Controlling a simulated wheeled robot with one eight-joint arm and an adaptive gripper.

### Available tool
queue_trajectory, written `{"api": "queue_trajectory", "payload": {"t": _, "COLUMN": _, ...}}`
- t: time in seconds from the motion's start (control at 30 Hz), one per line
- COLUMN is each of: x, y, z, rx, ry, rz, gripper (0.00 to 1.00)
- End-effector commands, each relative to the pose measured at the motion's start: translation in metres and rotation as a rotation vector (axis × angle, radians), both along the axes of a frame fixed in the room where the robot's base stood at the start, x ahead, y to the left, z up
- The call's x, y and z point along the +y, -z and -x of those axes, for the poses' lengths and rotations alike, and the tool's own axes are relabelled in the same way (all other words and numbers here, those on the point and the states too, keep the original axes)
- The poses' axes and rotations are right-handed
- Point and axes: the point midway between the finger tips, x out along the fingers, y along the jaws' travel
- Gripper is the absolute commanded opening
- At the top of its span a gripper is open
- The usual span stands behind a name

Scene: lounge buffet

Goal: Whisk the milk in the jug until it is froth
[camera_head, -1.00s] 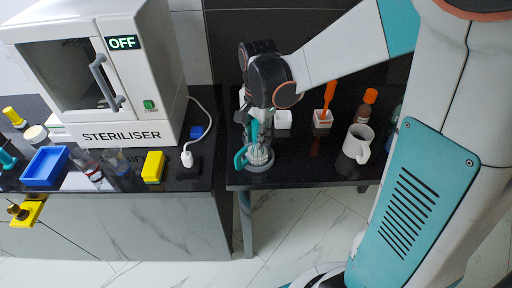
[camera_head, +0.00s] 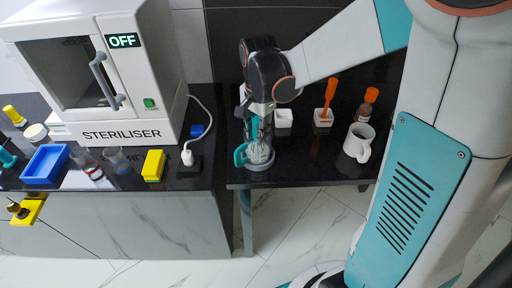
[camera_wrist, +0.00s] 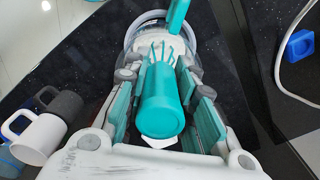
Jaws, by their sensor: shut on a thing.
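The clear jug (camera_head: 262,158) with a teal handle (camera_head: 240,155) stands upright near the front left of the black counter. My gripper (camera_head: 258,116) is above it, pointing down. In the wrist view my gripper (camera_wrist: 161,84) is shut on the teal handle of the whisk (camera_wrist: 163,106). The whisk's thin wires (camera_wrist: 160,51) reach down within the jug's round rim (camera_wrist: 138,18). The jug's teal handle also shows at the top there. The milk cannot be made out clearly, nor whether it is frothy.
A white mug (camera_head: 358,142) stands to the right. Behind are a white pot (camera_head: 283,121), another holding an orange-handled tool (camera_head: 324,117), and an orange-capped bottle (camera_head: 367,105). The steriliser (camera_head: 95,70) reading OFF is on the left counter, with a blue tray (camera_head: 45,165) and yellow block (camera_head: 153,166).

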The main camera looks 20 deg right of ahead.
Motion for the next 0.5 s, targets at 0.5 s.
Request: {"api": "queue_trajectory", "payload": {"t": 0.5, "x": 0.0, "y": -0.02, "z": 0.0, "rx": 0.0, "ry": 0.0, "rz": 0.0, "gripper": 0.0}}
